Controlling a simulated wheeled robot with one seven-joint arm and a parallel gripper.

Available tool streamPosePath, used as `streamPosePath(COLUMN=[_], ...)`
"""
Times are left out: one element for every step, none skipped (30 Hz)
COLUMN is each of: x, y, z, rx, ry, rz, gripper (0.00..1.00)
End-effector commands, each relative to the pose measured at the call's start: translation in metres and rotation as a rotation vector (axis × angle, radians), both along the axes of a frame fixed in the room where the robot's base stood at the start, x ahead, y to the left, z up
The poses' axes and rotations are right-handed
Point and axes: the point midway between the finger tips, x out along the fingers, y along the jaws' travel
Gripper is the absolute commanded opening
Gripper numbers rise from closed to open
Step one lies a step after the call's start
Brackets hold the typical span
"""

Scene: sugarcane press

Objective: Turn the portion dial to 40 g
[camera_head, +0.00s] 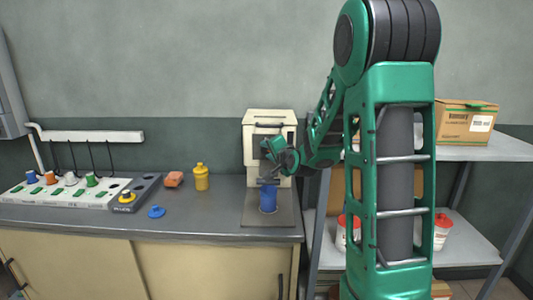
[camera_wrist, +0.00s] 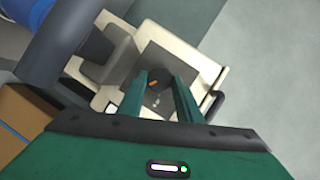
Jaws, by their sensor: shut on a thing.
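The cream machine (camera_head: 270,117) stands at the back of the counter, and it also shows in the wrist view (camera_wrist: 211,66). My gripper (camera_head: 268,172) is at its front in the head view and hides part of it. In the wrist view the two green fingers of my gripper (camera_wrist: 160,78) are on either side of a dark round dial (camera_wrist: 157,88) on a dark panel, shut on it. An orange mark shows on or beside the dial. The number that the dial points at is too small to read.
A blue cup (camera_head: 268,198) stands on the machine's base below my gripper. A power strip (camera_head: 60,188) lies farther left. A shelf with a carton (camera_head: 466,123) is at right.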

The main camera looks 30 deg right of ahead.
Motion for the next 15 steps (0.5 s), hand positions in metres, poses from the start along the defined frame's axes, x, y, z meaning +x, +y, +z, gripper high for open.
streamPosePath(x=[-0.0012,-0.0012,-0.0012,-0.0012,-0.0012,-0.0012,-0.0012,-0.0012,-0.0012,-0.0012,-0.0011,-0.001,-0.0009,-0.0009,-0.0008], y=[0.0006,0.0006,0.0006,0.0006,0.0006,0.0005,0.0005,0.0005,0.0005,0.0004,0.0004,0.0004,0.0003,0.0003,0.0002], z=[-0.0048,-0.0048,-0.0048,-0.0048,-0.0048,-0.0049,-0.0049,-0.0049,-0.0049,-0.0047,-0.0042,-0.0037,-0.0034,-0.0031,-0.0027], rx=[0.004,0.004,0.004,0.004,0.003,0.003,0.003,0.003,0.003,0.003,0.003,0.002,0.001,0.001,0.001], ry=[0.011,0.011,0.011,0.011,0.011,0.011,0.011,0.011,0.011,0.01,0.009,0.008,0.007,0.007,0.006], rz=[0.0,0.0,0.0,0.0,0.001,0.001,0.001,0.001,0.001,0.0,0.0,0.0,0.0,0.0,0.0], gripper=[0.09,0.09,0.09,0.09,0.09,0.09,0.09,0.09,0.41,0.48,0.5,0.5,0.5,0.5,0.5])
